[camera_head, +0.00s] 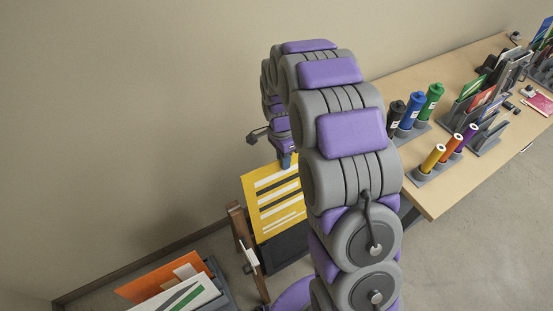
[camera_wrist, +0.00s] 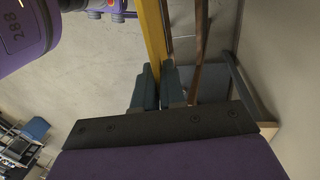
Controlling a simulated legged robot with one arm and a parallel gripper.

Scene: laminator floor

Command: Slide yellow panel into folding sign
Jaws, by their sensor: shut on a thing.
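The yellow panel (camera_head: 272,203) with white stripes hangs upright, slightly tilted, in the head view. My gripper (camera_head: 287,160) is shut on its top edge; my arm hides part of the panel's right side. In the wrist view the panel (camera_wrist: 153,35) shows edge-on between the two blue-grey fingers of my gripper (camera_wrist: 159,72). The folding sign, with a brown wooden frame (camera_head: 237,228) and a dark board (camera_head: 287,249), stands directly below the panel. The panel's lower edge meets the dark board in the picture; I cannot tell whether it sits inside the frame.
A rack with an orange panel (camera_head: 158,279) and a white-and-green panel (camera_head: 183,296) stands at lower left. A wooden table (camera_head: 432,183) at right bears coloured bottles (camera_head: 411,109), rolls (camera_head: 433,157) and card holders. The wall is close behind the sign.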

